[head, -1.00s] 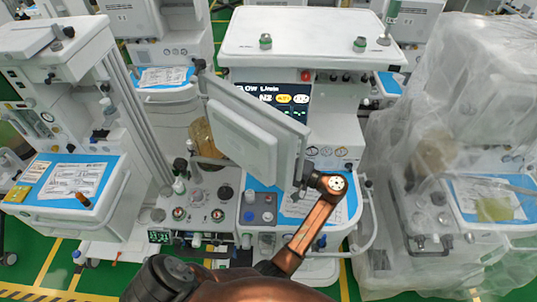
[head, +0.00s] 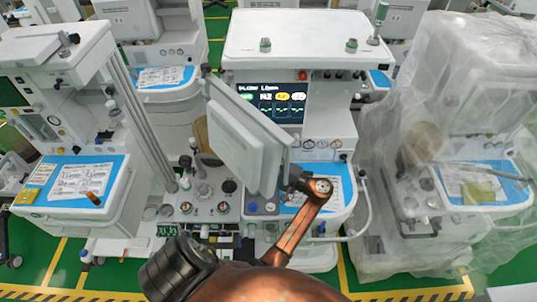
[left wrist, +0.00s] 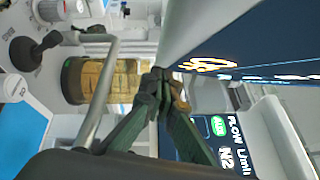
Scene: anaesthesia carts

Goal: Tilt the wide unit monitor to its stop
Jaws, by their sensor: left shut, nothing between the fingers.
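The wide unit monitor (head: 240,142) is a flat grey panel, seen from behind and slanted in the head view. It stands in front of the anaesthesia unit (head: 300,38). My copper left arm rises from the bottom, and its far end passes behind the monitor, which hides the left gripper in the head view. In the left wrist view the left gripper (left wrist: 163,84) has its green fingers together and empty. Its tips are close to the edge of a dark panel with a lit screen (left wrist: 275,50); I cannot tell whether they touch. My right gripper is not in view.
The unit's built-in display (head: 270,102) is lit behind the monitor. A blue-topped cart (head: 75,180) stands at left, and a plastic-draped unit (head: 455,130) at right. An amber canister (left wrist: 100,80) is near the fingers. Green floor shows in front.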

